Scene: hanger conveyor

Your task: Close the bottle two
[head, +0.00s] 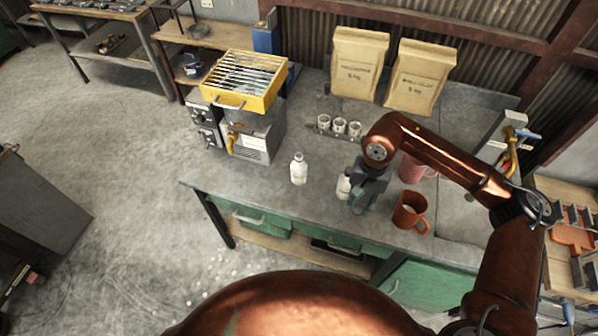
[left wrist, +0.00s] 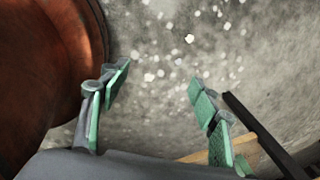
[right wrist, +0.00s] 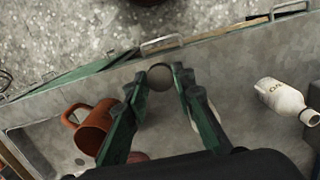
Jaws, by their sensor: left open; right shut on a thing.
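Two white bottles stand on the grey workbench (head: 260,187). The left bottle (head: 299,169) is upright and clear of the grippers; it shows in the right wrist view (right wrist: 281,97), with dark lettering. The other bottle (head: 343,187) is beside my right gripper (head: 359,203) and partly hidden by it. Which is bottle two, I cannot tell. In the right wrist view, my right gripper (right wrist: 163,82) is shut on a round grey-brown thing (right wrist: 160,77), possibly a cap, above the bench near its front edge. My left gripper (left wrist: 158,82) is open and empty above the floor.
A red-brown mug (head: 409,212) stands just right of my right gripper, with a pinkish mug (head: 412,168) behind it. Several small cups (head: 339,126) stand at mid-bench. A yellow grill (head: 243,80) is at the left; paper bags (head: 357,65) stand at the back.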

